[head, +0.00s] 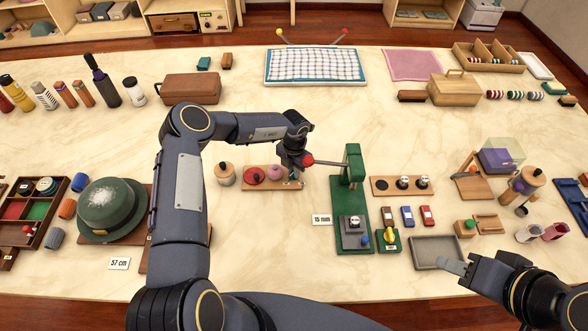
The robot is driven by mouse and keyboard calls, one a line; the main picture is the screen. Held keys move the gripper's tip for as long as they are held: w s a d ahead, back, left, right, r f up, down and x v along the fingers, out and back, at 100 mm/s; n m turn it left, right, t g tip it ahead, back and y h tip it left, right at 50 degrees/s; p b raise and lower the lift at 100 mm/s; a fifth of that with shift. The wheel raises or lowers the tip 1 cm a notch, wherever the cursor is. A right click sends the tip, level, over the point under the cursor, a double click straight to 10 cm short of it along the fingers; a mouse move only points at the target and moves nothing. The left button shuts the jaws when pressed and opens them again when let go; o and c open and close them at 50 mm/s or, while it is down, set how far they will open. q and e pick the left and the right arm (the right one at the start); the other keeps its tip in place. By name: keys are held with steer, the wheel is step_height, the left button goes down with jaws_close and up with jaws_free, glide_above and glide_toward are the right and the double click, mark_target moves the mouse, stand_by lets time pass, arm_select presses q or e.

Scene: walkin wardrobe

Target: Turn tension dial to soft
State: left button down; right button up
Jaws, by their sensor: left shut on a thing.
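A green press-like machine (353,165) stands upright on a green base (345,190) right of centre. A thin grey lever (330,163) sticks out to its left and ends in a red knob (309,160). My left gripper (298,168) is shut at this knob; its fingers are small and partly hidden by the wrist. A small green box with a yellow pointer knob (391,236) stands at the base's front right; it looks like a dial, but its label is unreadable. My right gripper (455,268) is low at right, by a grey tray (436,240); its jaw gap is unclear.
A wooden board with dark round knobs (385,186) lies right of the machine. A board with red and pink pieces (254,184) lies below my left gripper. A green hat (112,210) is at left. Open tabletop lies behind the machine.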

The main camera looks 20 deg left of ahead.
arm_select(q)
steer(key=shift+w+r, duration=0.1)
steer(key=c, duration=1.5)
jaws_free()
steer(key=shift+o, duration=0.2)
step_height(320, 180, up, 7)
steer(key=shift+f+b, duration=0.1)
steer(key=shift+b, duration=0.75)
steer(key=shift+r, duration=0.45)
